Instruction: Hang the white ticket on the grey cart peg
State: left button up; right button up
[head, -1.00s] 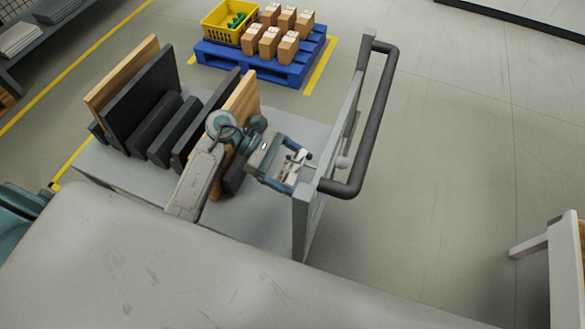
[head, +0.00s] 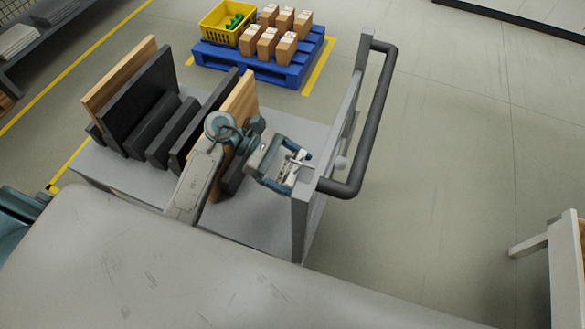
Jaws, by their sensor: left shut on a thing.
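My left gripper (head: 300,170) reaches over the grey cart (head: 278,228) to the inner side of its handle end. Its jaws are shut on a small white piece, the white ticket (head: 297,163), mostly covered by the fingers. The gripper is close to the upright end frame (head: 303,225) of the cart. A small pale grey knob, which looks like the cart peg (head: 342,162), sticks out just right of the gripper, beside the handle. I cannot tell whether ticket and peg touch; they look apart. My right gripper is not in view.
Dark and wood-coloured panels (head: 140,100) stand on the cart, left of and behind my left arm. The dark handle (head: 372,120) curves around the right. A blue pallet (head: 268,68) with a yellow crate (head: 226,24) and boxes stands behind.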

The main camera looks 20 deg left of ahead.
pick_arm(q)
jog(key=o, duration=0.7)
jog(key=shift+a, duration=0.2)
jog(key=shift+b+v, duration=1.25)
jog(key=shift+v, duration=4)
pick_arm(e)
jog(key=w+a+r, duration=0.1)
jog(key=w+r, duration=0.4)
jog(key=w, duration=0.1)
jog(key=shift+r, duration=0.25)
pick_arm(q)
jog(key=shift+d, duration=0.1)
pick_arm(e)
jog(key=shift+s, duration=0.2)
